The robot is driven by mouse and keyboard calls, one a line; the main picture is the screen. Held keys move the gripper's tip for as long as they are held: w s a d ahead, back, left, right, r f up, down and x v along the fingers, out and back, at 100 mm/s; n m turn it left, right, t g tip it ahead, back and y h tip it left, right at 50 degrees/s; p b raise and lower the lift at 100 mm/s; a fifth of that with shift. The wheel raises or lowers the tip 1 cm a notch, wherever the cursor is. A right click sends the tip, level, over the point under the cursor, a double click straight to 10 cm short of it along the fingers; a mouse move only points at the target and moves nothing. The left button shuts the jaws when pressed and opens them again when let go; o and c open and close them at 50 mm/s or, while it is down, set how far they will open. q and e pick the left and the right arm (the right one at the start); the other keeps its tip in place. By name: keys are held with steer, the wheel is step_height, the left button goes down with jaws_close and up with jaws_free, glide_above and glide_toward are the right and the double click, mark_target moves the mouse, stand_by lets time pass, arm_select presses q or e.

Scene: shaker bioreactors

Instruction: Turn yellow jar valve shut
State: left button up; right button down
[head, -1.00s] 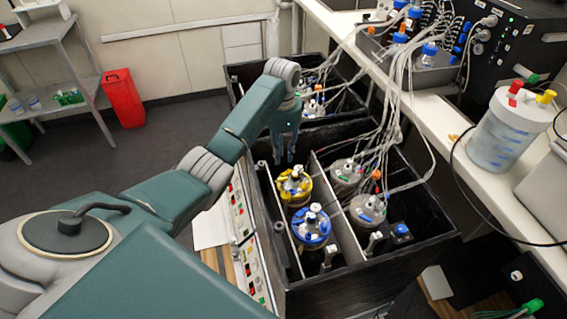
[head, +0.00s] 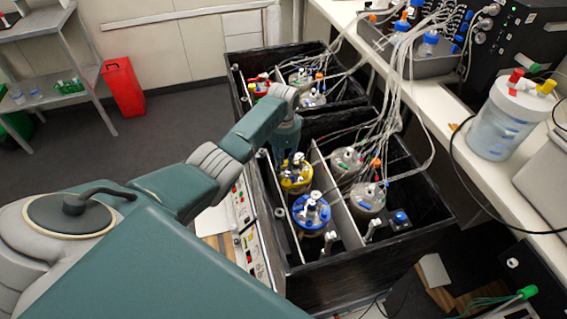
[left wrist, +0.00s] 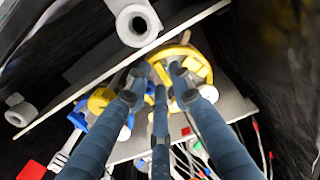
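The yellow jar (head: 297,182) stands in the front black box, with a yellow ring on top and small pale fittings. My left gripper (head: 292,160) hangs over its far side, pointing down. In the left wrist view the three fingers (left wrist: 158,80) are spread apart, with their tips over the yellow-ringed lid (left wrist: 207,72). A yellow part (left wrist: 101,100) shows beside the left finger. I cannot tell which fitting is the valve or whether a fingertip touches it. My right gripper is not in view.
A blue-topped jar (head: 311,213) stands just in front of the yellow one. A thin divider (head: 340,212) separates them from the jars with tubing on the right. The black box walls (head: 268,195) are close on the left. A white bench (head: 440,130) runs along the right.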

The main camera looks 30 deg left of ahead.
arm_select(q)
jaws_close()
steer(key=m, duration=0.3)
steer(key=shift+a+p, duration=0.1)
steer(key=shift+p, duration=0.2)
steer(key=m, duration=0.2)
steer(key=shift+m, duration=0.4)
steer(key=m, duration=0.2)
steer(key=shift+a+m, duration=0.1)
steer(key=shift+m, duration=0.3)
steer(key=m, duration=0.3)
steer(key=shift+m+b, duration=0.3)
steer(key=shift+b, duration=0.05)
steer(key=m+b, duration=0.1)
steer(key=m, duration=0.3)
steer(key=shift+a+m, duration=0.1)
steer(key=shift+m, duration=0.7)
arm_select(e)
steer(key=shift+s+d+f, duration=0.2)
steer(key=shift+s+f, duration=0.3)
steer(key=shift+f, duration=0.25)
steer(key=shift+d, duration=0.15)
arm_select(q)
jaws_free()
